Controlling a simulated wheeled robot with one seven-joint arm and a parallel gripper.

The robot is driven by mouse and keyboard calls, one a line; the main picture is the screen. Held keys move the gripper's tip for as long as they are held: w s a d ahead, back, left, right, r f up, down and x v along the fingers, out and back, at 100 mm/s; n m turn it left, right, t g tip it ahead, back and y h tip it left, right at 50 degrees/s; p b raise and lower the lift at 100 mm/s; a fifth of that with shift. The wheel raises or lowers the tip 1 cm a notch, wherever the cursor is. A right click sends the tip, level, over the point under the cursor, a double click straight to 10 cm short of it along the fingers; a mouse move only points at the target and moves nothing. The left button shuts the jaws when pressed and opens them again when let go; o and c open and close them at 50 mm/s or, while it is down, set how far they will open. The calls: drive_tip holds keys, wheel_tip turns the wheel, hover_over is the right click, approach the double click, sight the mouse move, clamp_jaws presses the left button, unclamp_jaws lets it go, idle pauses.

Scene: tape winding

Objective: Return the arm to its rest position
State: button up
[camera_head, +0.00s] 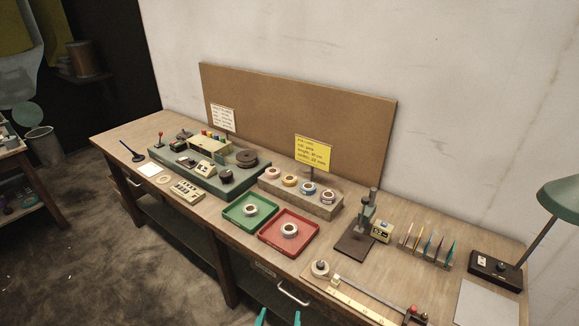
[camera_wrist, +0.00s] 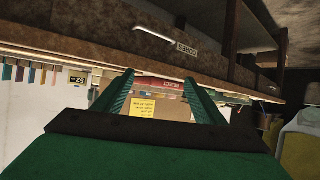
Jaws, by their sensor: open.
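My gripper (camera_wrist: 158,100) shows in the wrist view with its two green ridged fingers spread apart and nothing between them. The wrist view is turned over, with the bench front edge and a drawer handle near the top. In the head view only the teal fingertips of my gripper (camera_head: 280,317) show at the bottom edge, in front of the workbench (camera_head: 125,143) and apart from its top. The rest of my arm is hidden in the head view.
A green tray (camera_head: 229,216) and a red tray (camera_head: 268,240) each hold a tape roll. A drawer handle (camera_head: 293,293) juts from the bench front. A ruler strip (camera_head: 350,304) lies near the front edge. A green lamp (camera_head: 560,198) stands at right.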

drive_tip(key=s+f+n+t+y, duration=0.15)
drive_tip(key=s+f, duration=0.25)
drive_tip(key=s, duration=1.3)
drive_tip(key=s+d+r, duration=0.1)
drive_tip(key=s+r, duration=0.1)
drive_tip(key=s, duration=0.4)
drive_tip(key=s+d+r+t, duration=0.1)
drive_tip(key=s+r, duration=0.2)
drive_tip(key=s, duration=0.4)
drive_tip(key=shift+s+d+r, duration=0.25)
drive_tip(key=shift+d, duration=0.05)
